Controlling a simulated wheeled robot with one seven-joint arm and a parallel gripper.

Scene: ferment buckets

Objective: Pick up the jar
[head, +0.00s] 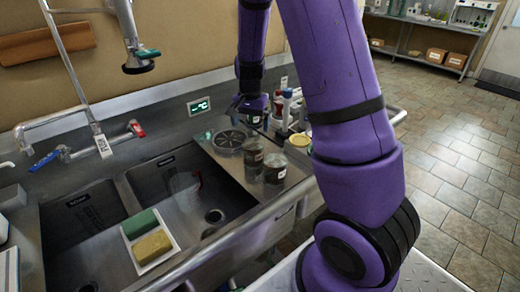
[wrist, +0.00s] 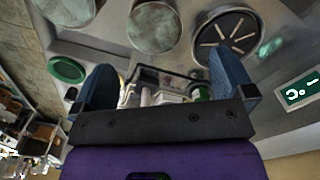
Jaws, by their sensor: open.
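Two glass jars with dark contents and pale labels stand on the steel counter right of the sink, a rear jar (head: 253,151) and a front jar (head: 275,169). In the wrist view, two round jar tops, one near the top middle (wrist: 153,27) and one at the upper left (wrist: 65,9), lie beyond my fingertips. My gripper (wrist: 163,75) has two blue fingers spread wide, with nothing held between them. In the head view my gripper (head: 252,105) is small and dark, behind the jars. I cannot tell which jar the task means.
A round slotted drain (head: 230,140) lies left of the jars. A caddy with bottles (wrist: 160,82) shows between my fingers in the wrist view. A green round lid (wrist: 67,70) lies nearby. A sink (head: 75,225) with sponges on a tray (head: 153,245) is at left.

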